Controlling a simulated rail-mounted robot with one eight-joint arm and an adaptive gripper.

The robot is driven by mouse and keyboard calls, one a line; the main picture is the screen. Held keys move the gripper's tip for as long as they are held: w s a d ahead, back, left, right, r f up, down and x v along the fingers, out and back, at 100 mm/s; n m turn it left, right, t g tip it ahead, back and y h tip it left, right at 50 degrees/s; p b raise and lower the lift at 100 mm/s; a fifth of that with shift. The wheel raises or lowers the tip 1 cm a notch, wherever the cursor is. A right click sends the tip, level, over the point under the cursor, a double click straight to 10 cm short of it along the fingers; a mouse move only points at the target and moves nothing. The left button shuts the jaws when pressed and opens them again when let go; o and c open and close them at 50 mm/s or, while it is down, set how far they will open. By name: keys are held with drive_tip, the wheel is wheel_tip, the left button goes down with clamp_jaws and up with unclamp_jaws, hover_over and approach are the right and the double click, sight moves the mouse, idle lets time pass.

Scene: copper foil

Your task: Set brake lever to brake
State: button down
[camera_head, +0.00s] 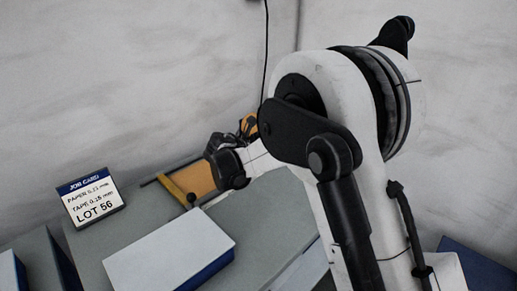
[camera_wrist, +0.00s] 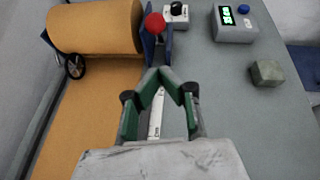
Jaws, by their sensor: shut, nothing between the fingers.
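In the wrist view a red ball knob (camera_wrist: 155,22), which looks like the brake lever's end, stands beside a blue bracket at the right end of a copper-coloured foil roll (camera_wrist: 97,26). My gripper (camera_wrist: 160,74) is shut and empty, its green fingers meeting at the tips. The tips appear below the red knob in the picture, with a visible gap. The lever's shaft is mostly hidden, and its setting cannot be read. In the head view my gripper (camera_head: 220,144) is small and dark over the far bench; the red knob cannot be made out there.
A black dial on a white box (camera_wrist: 177,13), a grey meter with a green display (camera_wrist: 234,24) and a grey-green block (camera_wrist: 267,73) stand right of the knob.

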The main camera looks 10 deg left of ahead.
drive_tip(key=w+d, duration=0.3)
drive_tip(key=w, duration=0.3)
drive_tip(key=shift+f, duration=0.2)
drive_tip(key=shift+w+r, duration=0.1)
